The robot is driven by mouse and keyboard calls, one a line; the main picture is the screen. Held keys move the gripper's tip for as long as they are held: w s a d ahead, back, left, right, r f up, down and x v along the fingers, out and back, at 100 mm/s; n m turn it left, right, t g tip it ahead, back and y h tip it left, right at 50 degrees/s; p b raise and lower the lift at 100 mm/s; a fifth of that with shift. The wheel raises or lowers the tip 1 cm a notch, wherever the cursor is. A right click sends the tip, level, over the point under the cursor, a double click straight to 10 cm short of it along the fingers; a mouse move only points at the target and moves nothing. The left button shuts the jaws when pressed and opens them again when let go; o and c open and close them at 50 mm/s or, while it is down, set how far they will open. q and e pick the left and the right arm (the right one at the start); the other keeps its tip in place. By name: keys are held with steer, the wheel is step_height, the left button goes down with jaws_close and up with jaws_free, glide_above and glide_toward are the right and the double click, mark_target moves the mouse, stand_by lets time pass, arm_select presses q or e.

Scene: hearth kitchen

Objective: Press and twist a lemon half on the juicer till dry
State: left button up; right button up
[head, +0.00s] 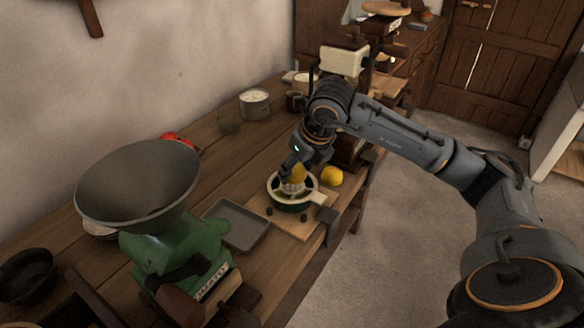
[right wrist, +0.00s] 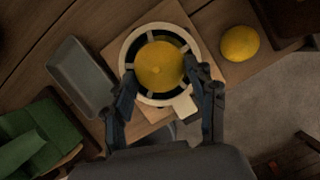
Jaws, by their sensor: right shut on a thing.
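The juicer (head: 273,194) is a round cream-rimmed dish with a dark inside and a handle, standing on a wooden board near the table's front edge. It also shows in the right wrist view (right wrist: 135,42). My right gripper (head: 292,172) points down over it and is shut on a yellow lemon half (right wrist: 160,66), one finger at each side. My left gripper is not in view.
A grey tray (head: 236,226) lies left of the wooden board (head: 297,228). A pot (head: 254,105) stands farther back. Bare tabletop lies behind the tray.

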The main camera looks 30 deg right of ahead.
steer(key=shift+d+f+n, duration=0.15)
steer(key=shift+f+n, duration=0.1)
steer(key=shift+n, duration=0.05)
steer(key=shift+f+n+y+b, duration=0.1)
steer(key=shift+n+y+b, duration=0.2)
steer(key=shift+n+b, duration=0.3)
steer(key=shift+n, duration=0.6)
steer(key=shift+s+n+g+y, duration=0.1)
steer(key=shift+n+g+y, duration=0.4)
steer(key=shift+n, duration=0.6)
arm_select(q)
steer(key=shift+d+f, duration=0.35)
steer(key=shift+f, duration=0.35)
arm_select(e)
steer(key=shift+a+n+y, duration=0.25)
steer(key=shift+n+y, duration=0.15)
steer(key=shift+n, duration=0.4)
